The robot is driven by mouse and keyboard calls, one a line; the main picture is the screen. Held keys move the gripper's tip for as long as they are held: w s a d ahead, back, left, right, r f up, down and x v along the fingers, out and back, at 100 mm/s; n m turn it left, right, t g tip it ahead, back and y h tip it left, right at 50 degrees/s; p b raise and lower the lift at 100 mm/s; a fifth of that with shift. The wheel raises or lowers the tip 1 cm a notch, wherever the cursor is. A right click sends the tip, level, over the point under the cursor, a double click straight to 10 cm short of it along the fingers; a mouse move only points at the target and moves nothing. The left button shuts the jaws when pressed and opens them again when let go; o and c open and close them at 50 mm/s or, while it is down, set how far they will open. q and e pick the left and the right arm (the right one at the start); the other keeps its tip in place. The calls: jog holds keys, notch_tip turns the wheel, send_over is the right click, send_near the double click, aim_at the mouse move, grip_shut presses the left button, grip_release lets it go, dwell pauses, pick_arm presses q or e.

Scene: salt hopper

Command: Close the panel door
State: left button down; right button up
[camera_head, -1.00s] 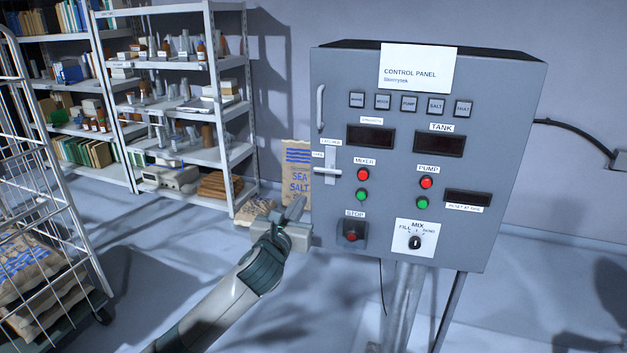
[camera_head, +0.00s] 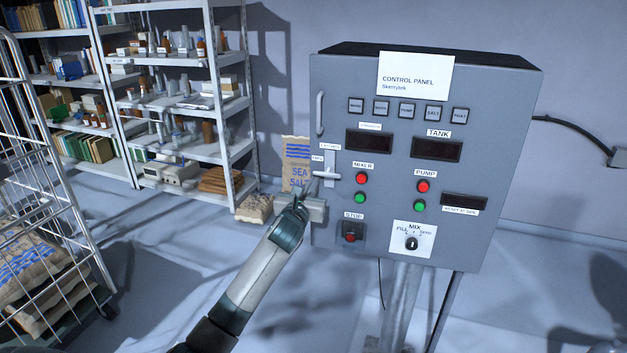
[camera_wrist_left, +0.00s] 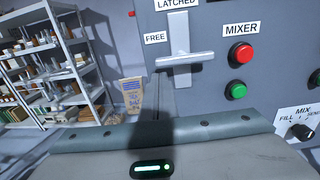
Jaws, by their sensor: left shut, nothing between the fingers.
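The grey panel door (camera_head: 400,175) carries the control panel's label, buttons and displays, and lies against its box with no clear gap showing. A vertical handle (camera_head: 320,113) is at its upper left edge. Below it is a T-shaped latch (camera_head: 327,175) with a horizontal bar; the wrist view also shows this latch (camera_wrist_left: 182,58) beside the labels LATCHED and FREE. My left gripper (camera_head: 312,188) is shut and empty, just below and left of the latch bar. I cannot tell whether it touches the bar. My right gripper is not in view.
A red stop button (camera_head: 351,236) sits low on the door, right of my gripper. A salt sack (camera_head: 296,160) stands behind on the left, by the shelves (camera_head: 232,110). A wire cart (camera_head: 60,220) stands at far left. The floor between is clear.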

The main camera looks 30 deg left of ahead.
pick_arm(q)
jog(key=shift+w+a, duration=0.1)
jog(key=shift+w, duration=0.25)
jog(key=shift+w, duration=0.1)
